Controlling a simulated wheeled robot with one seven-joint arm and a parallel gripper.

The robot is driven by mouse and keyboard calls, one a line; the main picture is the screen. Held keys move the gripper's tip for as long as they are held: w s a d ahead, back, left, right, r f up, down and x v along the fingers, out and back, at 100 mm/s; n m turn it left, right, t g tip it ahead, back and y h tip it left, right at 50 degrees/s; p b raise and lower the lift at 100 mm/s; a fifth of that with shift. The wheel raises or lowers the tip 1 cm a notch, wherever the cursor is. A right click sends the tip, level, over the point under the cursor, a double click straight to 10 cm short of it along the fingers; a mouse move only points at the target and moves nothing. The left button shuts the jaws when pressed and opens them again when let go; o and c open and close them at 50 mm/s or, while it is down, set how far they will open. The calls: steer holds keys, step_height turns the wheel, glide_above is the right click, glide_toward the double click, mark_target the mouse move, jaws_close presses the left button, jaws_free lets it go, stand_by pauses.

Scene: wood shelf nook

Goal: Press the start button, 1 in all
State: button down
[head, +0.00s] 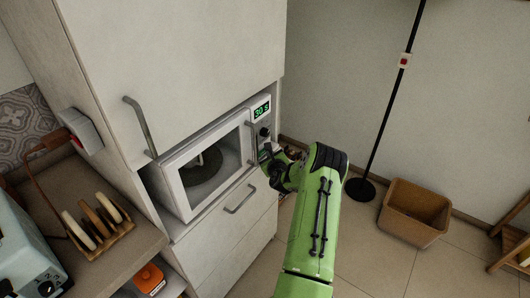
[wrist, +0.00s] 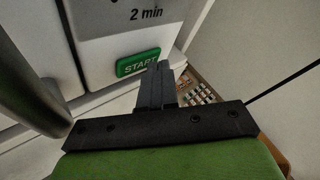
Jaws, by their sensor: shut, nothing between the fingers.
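A white microwave (head: 171,187) sits in the cabinet nook in the head view, its door shut and its display (head: 262,109) lit in green. The green start button (wrist: 138,62) shows in the wrist view on the panel, below the "2 min" print. My gripper (wrist: 164,66) is shut and empty. Its fingertips are just right of the button and overlap its right end in the picture; I cannot tell whether they touch it. In the head view my gripper (head: 270,150) is at the lower part of the control panel, and the button is hidden behind it.
The microwave door handle (wrist: 30,95) is close on the left in the wrist view. A cabinet door handle (head: 139,125) and a drawer handle (head: 240,199) stick out nearby. A brown bin (head: 414,211) and a black pole (head: 383,128) stand on the floor at right.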

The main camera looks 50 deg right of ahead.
steer(key=shift+w+a+f, duration=0.25)
steer(key=shift+w+a, duration=0.2)
steer(key=shift+a, duration=0.25)
steer(key=s+b, duration=0.2)
steer(key=s, duration=0.4)
steer(key=shift+s, duration=0.2)
steer(key=shift+f, duration=0.2)
stand_by(0.6)
